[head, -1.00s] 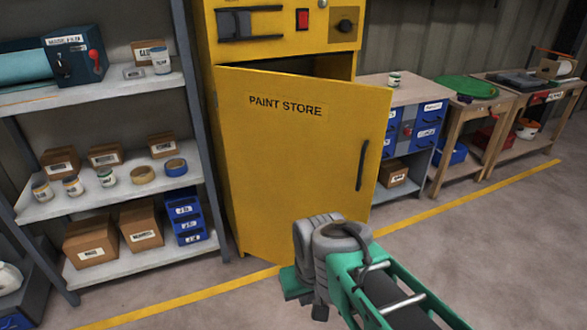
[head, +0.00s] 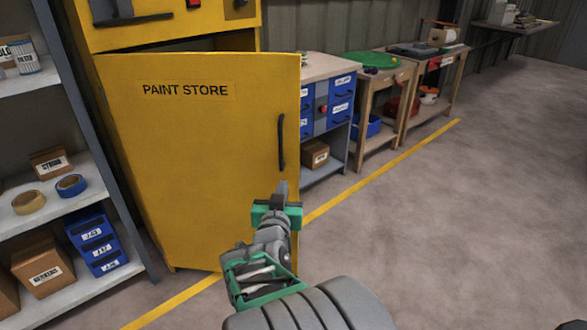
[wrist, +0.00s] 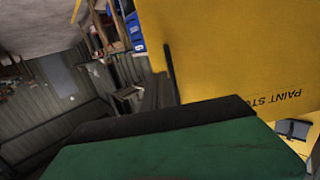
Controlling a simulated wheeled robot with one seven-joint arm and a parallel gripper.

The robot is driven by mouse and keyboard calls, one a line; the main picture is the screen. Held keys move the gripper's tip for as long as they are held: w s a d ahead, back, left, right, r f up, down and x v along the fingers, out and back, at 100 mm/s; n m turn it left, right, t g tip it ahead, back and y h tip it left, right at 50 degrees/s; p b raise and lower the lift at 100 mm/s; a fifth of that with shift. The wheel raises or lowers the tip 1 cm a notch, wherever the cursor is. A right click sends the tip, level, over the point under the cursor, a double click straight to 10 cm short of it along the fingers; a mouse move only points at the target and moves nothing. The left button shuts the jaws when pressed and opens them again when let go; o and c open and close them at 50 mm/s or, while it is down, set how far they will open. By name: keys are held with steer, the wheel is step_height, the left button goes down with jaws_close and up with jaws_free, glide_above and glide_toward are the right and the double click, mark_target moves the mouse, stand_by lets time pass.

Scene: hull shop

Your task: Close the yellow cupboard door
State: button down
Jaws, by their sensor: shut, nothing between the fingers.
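The yellow cupboard door (head: 200,150), marked PAINT STORE, stands ajar in the head view. A dark gap shows along its top, and its free edge with the black handle (head: 281,142) is on the right. The yellow cupboard body (head: 190,25) rises behind it. My gripper (head: 282,190) is shut and empty, in front of the door's lower right part, just below the handle; I cannot tell whether it touches. In the wrist view the door (wrist: 220,50) fills the upper right, with its handle (wrist: 169,70) upright near the middle, and my green gripper body covers the bottom.
A shelf rack (head: 60,205) with boxes, tape and blue bins stands close on the left. A blue drawer unit (head: 325,110) and wooden benches (head: 385,95) line the wall to the right. The floor (head: 430,230) at right is clear past a yellow line.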

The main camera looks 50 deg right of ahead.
steer(key=s+d, duration=0.1)
steer(key=b, duration=0.2)
glide_toward(295, 151)
steer(key=shift+h, duration=0.4)
steer(key=x, duration=0.6)
steer(key=shift+f, duration=0.4)
steer(key=shift+w+d+r, duration=0.1)
steer(key=shift+w+d, duration=0.1)
steer(key=shift+d, duration=0.15)
